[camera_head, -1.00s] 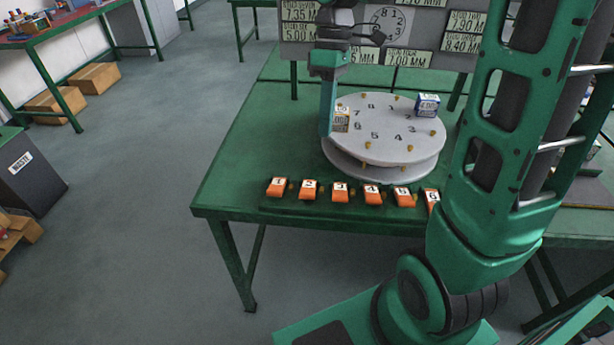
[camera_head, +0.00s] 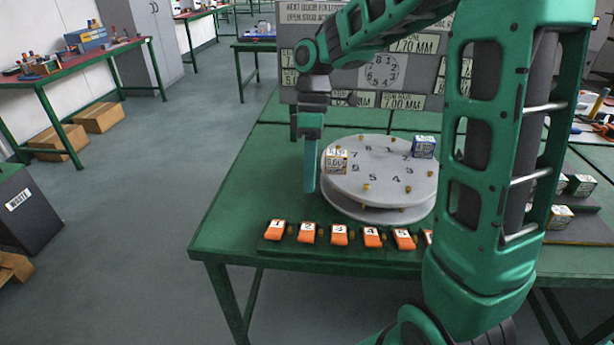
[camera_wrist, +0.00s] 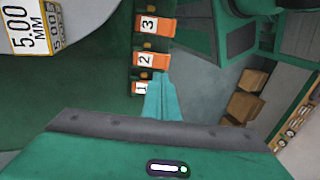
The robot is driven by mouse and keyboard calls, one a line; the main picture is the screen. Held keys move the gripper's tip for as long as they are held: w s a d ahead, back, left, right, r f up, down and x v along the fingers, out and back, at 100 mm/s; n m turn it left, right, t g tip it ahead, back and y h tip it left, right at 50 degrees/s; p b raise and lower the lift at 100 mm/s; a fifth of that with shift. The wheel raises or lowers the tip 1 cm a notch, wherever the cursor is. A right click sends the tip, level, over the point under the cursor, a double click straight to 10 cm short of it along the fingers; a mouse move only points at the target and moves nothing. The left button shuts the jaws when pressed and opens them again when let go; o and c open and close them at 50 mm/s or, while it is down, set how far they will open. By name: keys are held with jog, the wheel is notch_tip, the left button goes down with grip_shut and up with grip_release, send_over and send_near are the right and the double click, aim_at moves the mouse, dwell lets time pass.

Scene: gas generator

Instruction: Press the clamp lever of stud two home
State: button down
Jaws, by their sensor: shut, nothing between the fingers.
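Several orange clamp levers with white number tags stand in a row along the front of the green bench. The lever of stud two (camera_head: 308,232) lies between levers 1 (camera_head: 275,230) and 3 (camera_head: 340,235); it also shows in the wrist view (camera_wrist: 147,60). I cannot tell how far down it is. My gripper (camera_head: 309,188) is shut and empty, pointing down beside the left rim of the grey disc, behind and above levers 1 and 2. In the wrist view its fingers (camera_wrist: 160,98) show close to lever 1 in the picture, apart from lever 2.
The grey numbered disc (camera_head: 378,178) stands behind the levers, carrying a yellow-white 5.00 box (camera_head: 335,162) and a blue box (camera_head: 424,147). A sign board (camera_head: 382,72) stands at the back. Open floor lies left of the bench.

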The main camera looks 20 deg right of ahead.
aim_at(307, 234)
jog(key=x, duration=1)
jog(key=shift+s+f, duration=0.15)
jog(key=shift+f, duration=0.15)
jog(key=shift+a, duration=0.1)
